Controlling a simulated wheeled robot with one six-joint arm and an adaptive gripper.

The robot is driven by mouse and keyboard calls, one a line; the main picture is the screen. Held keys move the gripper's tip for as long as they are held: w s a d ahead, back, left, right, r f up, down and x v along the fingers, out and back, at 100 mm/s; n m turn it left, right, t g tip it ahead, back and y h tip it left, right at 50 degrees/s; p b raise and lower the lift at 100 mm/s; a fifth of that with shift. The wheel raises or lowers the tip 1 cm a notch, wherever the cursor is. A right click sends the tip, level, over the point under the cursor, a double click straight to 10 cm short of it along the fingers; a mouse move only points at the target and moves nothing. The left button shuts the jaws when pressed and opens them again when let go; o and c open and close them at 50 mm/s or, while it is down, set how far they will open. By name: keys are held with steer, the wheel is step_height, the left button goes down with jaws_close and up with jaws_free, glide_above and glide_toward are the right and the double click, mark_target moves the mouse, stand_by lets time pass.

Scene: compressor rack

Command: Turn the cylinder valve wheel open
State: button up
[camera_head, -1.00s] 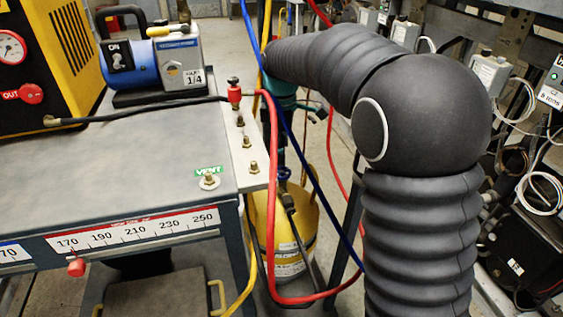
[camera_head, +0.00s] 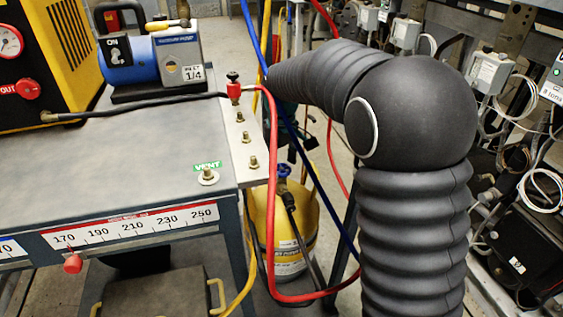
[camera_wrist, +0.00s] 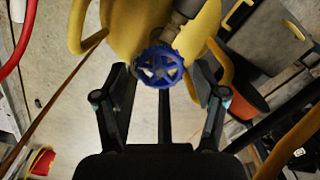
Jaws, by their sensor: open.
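The blue valve wheel (camera_wrist: 158,66) sits on top of a yellow gas cylinder (camera_wrist: 130,28). In the head view the wheel (camera_head: 283,170) and the yellow cylinder (camera_head: 262,215) stand on the floor beside the bench's right leg. In the wrist view my gripper (camera_wrist: 162,78) is open, with one dark finger on each side of the wheel and gaps visible between fingers and rim. I cannot tell whether the fingers are level with the wheel in depth.
A grey bench (camera_head: 120,170) with a blue vacuum pump (camera_head: 150,62) stands left of the cylinder. A red hose (camera_head: 273,200) and blue and yellow hoses hang close to it. Racked equipment with loose wiring (camera_head: 535,190) lines the right side.

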steer(key=m, duration=0.6)
steer(key=shift+p, duration=0.4)
steer(key=c, duration=0.9)
